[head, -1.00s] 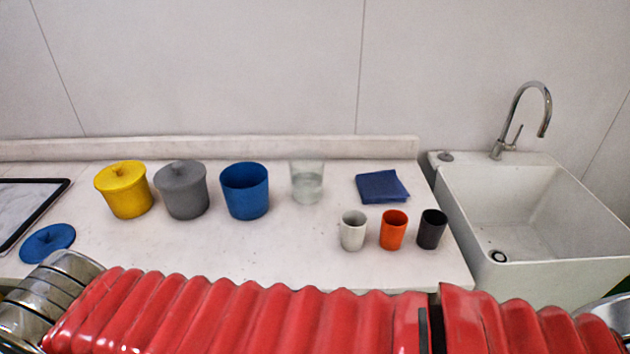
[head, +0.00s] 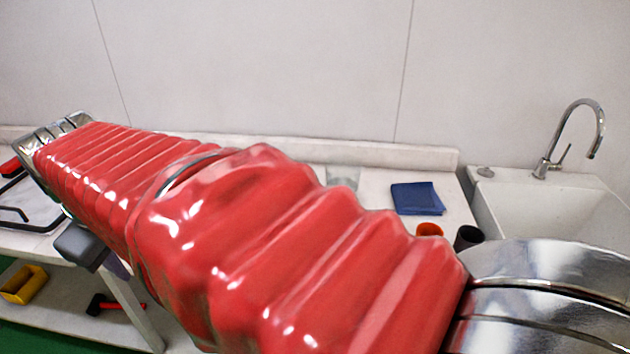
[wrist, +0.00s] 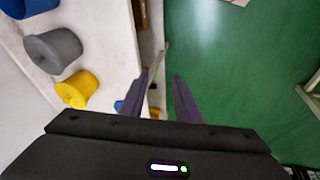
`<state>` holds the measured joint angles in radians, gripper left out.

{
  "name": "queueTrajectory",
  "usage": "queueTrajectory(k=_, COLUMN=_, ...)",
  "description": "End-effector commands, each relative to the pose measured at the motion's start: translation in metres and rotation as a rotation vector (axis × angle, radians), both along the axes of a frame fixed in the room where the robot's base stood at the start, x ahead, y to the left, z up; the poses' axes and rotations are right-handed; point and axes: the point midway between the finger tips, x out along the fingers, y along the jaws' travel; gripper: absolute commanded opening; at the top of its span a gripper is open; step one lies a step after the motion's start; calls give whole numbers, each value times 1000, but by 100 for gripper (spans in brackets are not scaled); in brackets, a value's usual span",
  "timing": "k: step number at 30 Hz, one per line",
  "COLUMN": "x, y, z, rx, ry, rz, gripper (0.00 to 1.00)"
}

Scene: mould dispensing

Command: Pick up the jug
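The clear vessel (head: 342,177), which I take to be the jug, stands on the counter near the back wall in the head view. Only its upper part shows; my red-sleeved arm hides the rest. It is not seen in the wrist view. My gripper (wrist: 162,75) is open and empty in the wrist view. Its two dark fingers are apart, with the green floor and counter edge behind them, away from the jug.
A folded blue cloth (head: 417,198), orange cup (head: 429,230), black cup (head: 468,238) and sink (head: 550,212) are to the right.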

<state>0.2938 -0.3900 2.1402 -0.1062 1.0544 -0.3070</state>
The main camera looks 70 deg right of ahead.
Motion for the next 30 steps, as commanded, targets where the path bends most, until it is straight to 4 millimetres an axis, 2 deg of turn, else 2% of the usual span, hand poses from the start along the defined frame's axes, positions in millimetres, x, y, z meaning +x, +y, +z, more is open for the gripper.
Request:
queueTrajectory(k=1, x=6, y=-18, z=2, rx=-11, ry=24, rz=-7, gripper=30)
queueTrajectory(k=7, x=19, y=-87, z=8, rx=-55, ry=124, rz=-6, gripper=30)
queueTrajectory(k=16, x=16, y=-200, z=5, rx=-80, ry=281, rz=-6, gripper=30)
queueTrajectory(k=23, x=-8, y=-290, z=-8, rx=-67, ry=403, rz=-2, gripper=30)
queueTrajectory(k=30, x=-54, y=-379, z=-31, rx=-24, ry=523, rz=3, gripper=30)
